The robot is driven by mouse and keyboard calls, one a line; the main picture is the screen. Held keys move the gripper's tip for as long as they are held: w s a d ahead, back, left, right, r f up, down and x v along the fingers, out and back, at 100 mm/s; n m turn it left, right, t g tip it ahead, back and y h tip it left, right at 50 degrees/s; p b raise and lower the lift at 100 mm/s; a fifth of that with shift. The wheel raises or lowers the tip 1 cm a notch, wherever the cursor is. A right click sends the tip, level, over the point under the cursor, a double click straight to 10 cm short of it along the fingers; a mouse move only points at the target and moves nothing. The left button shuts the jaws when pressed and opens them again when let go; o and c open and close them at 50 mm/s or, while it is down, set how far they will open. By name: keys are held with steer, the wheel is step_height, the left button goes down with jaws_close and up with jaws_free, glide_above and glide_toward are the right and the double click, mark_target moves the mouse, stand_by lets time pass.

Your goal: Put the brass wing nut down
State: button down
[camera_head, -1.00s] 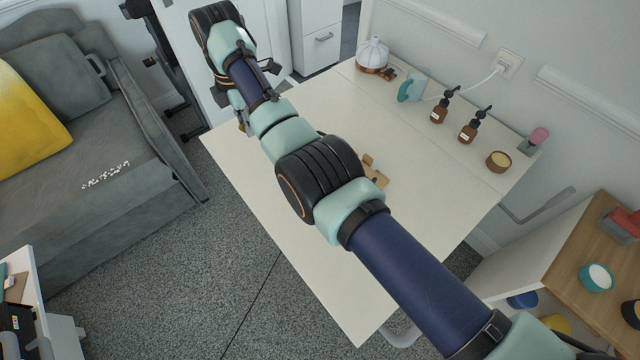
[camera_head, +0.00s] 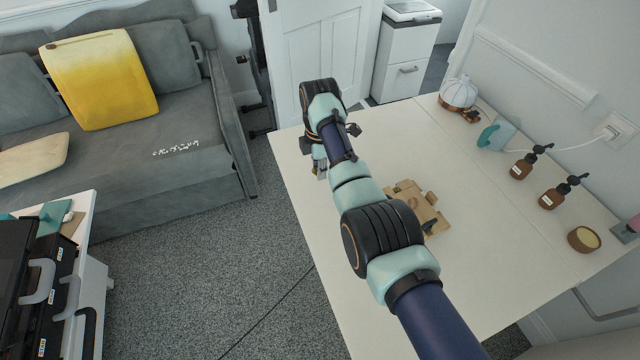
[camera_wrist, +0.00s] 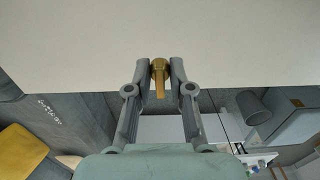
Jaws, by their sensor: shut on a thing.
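The brass wing nut (camera_wrist: 160,87) is between the fingertips of my gripper (camera_wrist: 160,66) in the wrist view. The gripper is shut on it, and the nut's long part points toward the palm. The pale tabletop (camera_wrist: 160,28) fills the top of the wrist view, past the fingertips. I cannot tell how far the nut is from it. In the head view, my gripper (camera_head: 320,167) is small, partly hidden by my arm, near the left edge of the white table (camera_head: 300,200). The nut cannot be made out clearly there.
A wooden tray-like piece (camera_head: 428,212) lies mid-table, partly behind my arm. A diffuser (camera_head: 458,93), a teal object (camera_head: 490,137), two brown pump bottles (camera_head: 522,164) (camera_head: 553,195) and a small bowl (camera_head: 583,240) stand along the right. A sofa (camera_head: 110,185) is beyond the floor at left.

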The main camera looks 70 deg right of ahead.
mark_target(320, 187)
step_height(320, 187, down, 6)
steer(key=shift+r+b, duration=0.15)
steer(key=shift+b, duration=1)
steer(key=c, duration=1)
jaws_free()
steer(key=shift+c, duration=0.2)
step_height(320, 187, up, 12)
steer(key=p, duration=0.5)
steer(key=shift+w, duration=0.1)
